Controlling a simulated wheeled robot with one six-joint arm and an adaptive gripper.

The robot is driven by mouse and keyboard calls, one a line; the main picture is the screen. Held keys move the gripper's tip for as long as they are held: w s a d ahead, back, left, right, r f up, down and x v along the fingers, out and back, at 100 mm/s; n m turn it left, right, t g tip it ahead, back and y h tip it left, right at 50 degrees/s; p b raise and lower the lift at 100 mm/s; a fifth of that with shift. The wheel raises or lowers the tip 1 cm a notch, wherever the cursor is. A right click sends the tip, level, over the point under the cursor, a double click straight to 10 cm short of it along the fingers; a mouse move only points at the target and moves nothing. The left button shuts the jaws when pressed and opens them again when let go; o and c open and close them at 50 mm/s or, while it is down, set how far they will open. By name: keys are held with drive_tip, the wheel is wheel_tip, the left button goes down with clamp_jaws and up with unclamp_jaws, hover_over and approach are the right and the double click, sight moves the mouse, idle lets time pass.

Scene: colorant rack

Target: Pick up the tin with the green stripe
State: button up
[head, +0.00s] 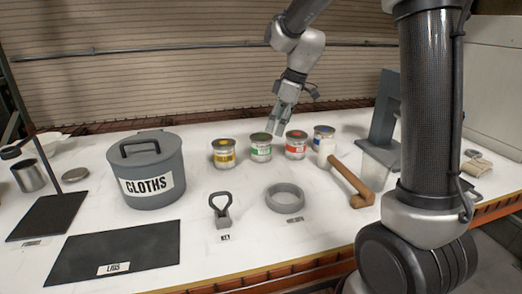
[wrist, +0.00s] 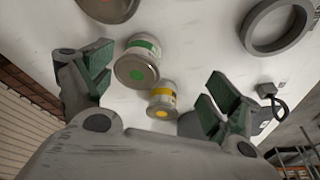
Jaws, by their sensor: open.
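The tin with the green stripe (head: 261,148) stands upright on the white table, between the yellow-striped tin (head: 223,154) and the red-striped tin (head: 296,146). In the wrist view the green-striped tin (wrist: 143,46) shows a green dot on its lid and lies between my spread fingers, nearer the left one. The yellow-striped tin (wrist: 162,100) also shows between the fingers, lower down. My gripper (head: 279,127) is open and empty, pointing down above the row near the green and red tins. It also shows in the wrist view (wrist: 158,68). The exact gap to the tins cannot be told.
A blue-striped tin (head: 324,134) ends the row at the right. A grey CLOTHS pot (head: 150,170) stands left. A grey ring (head: 285,197), a keyed handle tool (head: 222,212) and a wooden-handled mallet (head: 350,182) lie in front. A dark grey stand (head: 385,110) rises at right.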

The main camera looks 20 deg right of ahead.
sight(264, 137)
drive_tip(key=shift+n, duration=0.9)
drive_tip(key=w+a+f, duration=0.1)
drive_tip(key=w+f, duration=0.2)
drive_tip(key=w+a+f, duration=0.1)
drive_tip(key=shift+w+a+f, duration=0.25)
drive_tip(key=shift+w+a, duration=0.05)
drive_tip(key=shift+w, duration=0.05)
drive_tip(key=x, duration=0.2)
drive_tip(key=shift+w+a+f, duration=0.1)
drive_tip(key=shift+a+f, duration=0.1)
drive_tip(key=shift+f, duration=0.15)
drive_tip(key=x, duration=0.4)
drive_tip(key=shift+w+a+f, duration=0.2)
drive_tip(key=shift+a+f, duration=0.1)
drive_tip(key=shift+a, duration=0.05)
drive_tip(key=c, duration=1.1)
drive_tip(key=shift+c, duration=0.2)
